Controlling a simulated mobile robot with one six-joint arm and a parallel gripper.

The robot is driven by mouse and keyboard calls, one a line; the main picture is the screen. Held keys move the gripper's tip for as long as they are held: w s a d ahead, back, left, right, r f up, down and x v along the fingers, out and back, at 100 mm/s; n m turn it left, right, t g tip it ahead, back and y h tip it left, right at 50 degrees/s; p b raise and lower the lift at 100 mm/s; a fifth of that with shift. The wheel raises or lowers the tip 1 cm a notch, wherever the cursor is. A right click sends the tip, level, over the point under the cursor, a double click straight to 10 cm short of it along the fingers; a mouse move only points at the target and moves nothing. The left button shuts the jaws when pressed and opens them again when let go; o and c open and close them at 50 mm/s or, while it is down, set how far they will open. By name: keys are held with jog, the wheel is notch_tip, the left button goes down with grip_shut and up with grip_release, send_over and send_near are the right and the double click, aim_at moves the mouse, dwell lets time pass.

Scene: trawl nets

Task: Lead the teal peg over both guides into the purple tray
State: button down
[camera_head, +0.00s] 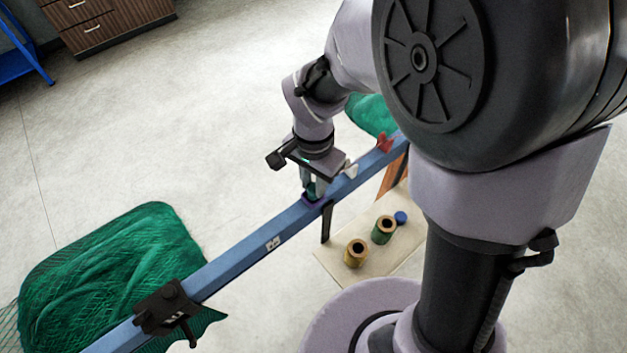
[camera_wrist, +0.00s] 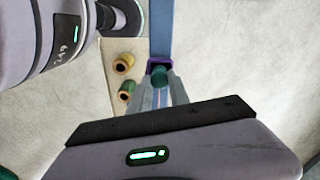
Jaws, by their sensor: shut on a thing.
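My gripper (camera_head: 313,187) points down over the blue rail and is shut on the teal peg (camera_wrist: 159,76). The peg sits between the fingertips, at the purple tray (camera_head: 306,203). The tray is a small purple holder on the rail, and its rim also shows in the wrist view (camera_wrist: 150,66). I cannot tell whether the peg touches the tray floor. A white guide (camera_head: 351,170) and a red guide (camera_head: 384,143) stand on the rail to the right of the gripper, towards its far end. Any line from the peg is too small to see.
The blue rail (camera_head: 240,256) runs from lower left to upper right. A black clamp (camera_head: 165,308) grips its near end. Green nets (camera_head: 110,265) lie beside it. A low board (camera_head: 335,268) carries two spools (camera_head: 384,230) and a blue cap (camera_head: 401,217).

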jog(key=shift+f+b, duration=0.25)
jog(key=shift+b, duration=0.05)
dwell(0.6)
jog(key=c, duration=1.1)
grip_release()
jog(key=shift+c, duration=0.2)
notch_tip(320, 180, up, 18)
jog(key=p, duration=0.2)
jog(key=shift+f, duration=0.25)
